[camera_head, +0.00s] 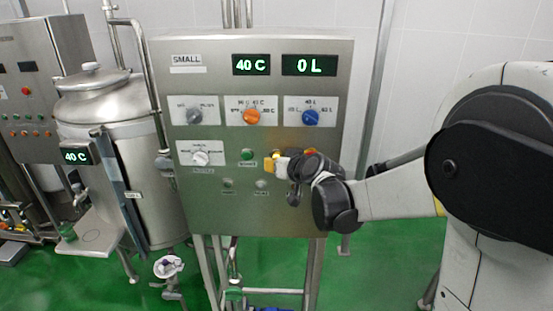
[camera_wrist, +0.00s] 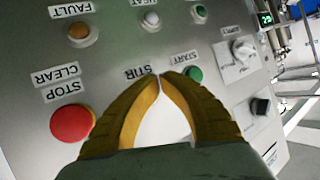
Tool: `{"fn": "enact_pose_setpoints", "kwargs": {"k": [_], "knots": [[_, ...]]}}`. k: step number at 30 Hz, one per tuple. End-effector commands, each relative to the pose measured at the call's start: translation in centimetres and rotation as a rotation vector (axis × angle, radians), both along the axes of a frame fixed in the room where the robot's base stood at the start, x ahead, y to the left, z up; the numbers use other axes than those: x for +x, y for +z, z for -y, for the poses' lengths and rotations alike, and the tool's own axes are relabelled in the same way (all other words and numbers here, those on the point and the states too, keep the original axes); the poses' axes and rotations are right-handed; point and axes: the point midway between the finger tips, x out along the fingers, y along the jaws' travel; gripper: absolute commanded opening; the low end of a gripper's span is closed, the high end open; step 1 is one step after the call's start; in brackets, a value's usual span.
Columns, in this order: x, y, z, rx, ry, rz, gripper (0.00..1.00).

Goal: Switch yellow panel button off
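The control panel (camera_head: 215,215) stands upright in front of me. A small bright yellow patch (camera_head: 276,154), which looks like the yellow button, shows just above my gripper (camera_head: 268,164) in the head view. In the wrist view my gripper (camera_wrist: 160,76) has its two yellow fingers with their tips together beside the upside-down STIR label (camera_wrist: 140,72). No yellow button shows clearly there; the fingers hide the panel just below that label. The gripper appears shut and empty. I cannot tell whether the fingertips touch the panel or whether the button is lit.
A green START button (camera_wrist: 194,73) and a red STOP button (camera_wrist: 72,123) flank the fingers. An amber FAULT lamp (camera_wrist: 82,34) is near. Orange (camera_head: 252,117), blue (camera_head: 311,117) and white (camera_head: 201,158) knobs sit on the panel. A steel tank (camera_head: 105,110) stands left.

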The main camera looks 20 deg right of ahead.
Motion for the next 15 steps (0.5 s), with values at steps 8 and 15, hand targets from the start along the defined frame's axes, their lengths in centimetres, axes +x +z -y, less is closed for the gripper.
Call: {"fn": "enact_pose_setpoints", "kwargs": {"k": [8,15], "knots": [[0.33,-0.01,0.12,0.0,0.0,0.0,0.0],[0.5,0.01,0.18,0.0,0.0,0.0,0.0]]}}
